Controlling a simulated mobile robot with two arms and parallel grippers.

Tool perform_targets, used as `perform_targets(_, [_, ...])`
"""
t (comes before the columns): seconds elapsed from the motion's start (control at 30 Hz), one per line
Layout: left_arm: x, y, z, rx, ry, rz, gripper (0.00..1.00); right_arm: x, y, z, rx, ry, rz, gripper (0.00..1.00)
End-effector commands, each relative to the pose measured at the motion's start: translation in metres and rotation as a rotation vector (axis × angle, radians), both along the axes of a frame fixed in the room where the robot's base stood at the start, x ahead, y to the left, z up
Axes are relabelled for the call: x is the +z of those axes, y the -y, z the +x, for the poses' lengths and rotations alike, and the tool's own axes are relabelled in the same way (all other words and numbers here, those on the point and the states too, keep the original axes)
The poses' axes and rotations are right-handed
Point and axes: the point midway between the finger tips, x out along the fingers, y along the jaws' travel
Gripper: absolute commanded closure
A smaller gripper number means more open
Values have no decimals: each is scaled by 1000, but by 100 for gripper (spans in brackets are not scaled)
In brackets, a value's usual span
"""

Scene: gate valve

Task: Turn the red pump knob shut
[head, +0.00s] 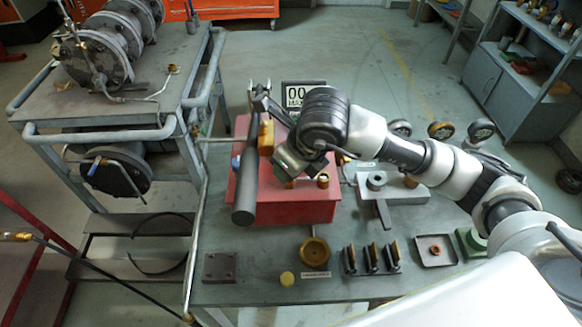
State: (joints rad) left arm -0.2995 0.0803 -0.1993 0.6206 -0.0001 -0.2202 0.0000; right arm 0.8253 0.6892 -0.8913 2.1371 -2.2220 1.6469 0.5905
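A red box-shaped pump (307,208) stands on the grey-green workbench. A dark cylindrical bar (246,190) and brass fittings (323,180) show on it. I cannot make out the red knob clearly; my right gripper and wrist hide part of the pump's top. My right gripper (290,168) comes in from the right and is low over the pump top, pointing down. Its fingertips are largely hidden, so I cannot tell whether it is open, shut or touching anything. My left gripper is not in view.
The workbench (260,292) also holds a brass disc (314,252), a dark rack (371,259), a square tray (435,251) and a grey block fixture (405,190). A metal cart (100,105) with flanged pipework stands at the left. A shelf unit (510,90) stands at the back right.

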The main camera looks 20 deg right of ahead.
Motion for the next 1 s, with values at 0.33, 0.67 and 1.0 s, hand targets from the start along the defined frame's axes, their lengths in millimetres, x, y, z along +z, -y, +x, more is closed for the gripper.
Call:
perform_targets(0.33, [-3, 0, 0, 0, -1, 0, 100, 1, 0, 0, -34, 2, 0, 85])
perform_targets(0.67, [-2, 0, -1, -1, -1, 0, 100, 1, 0, 0, -34, 1, 0, 47])
perform_targets(1.0, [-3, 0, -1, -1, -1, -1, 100, 1, 0, 0, -31, 0, 0, 36])
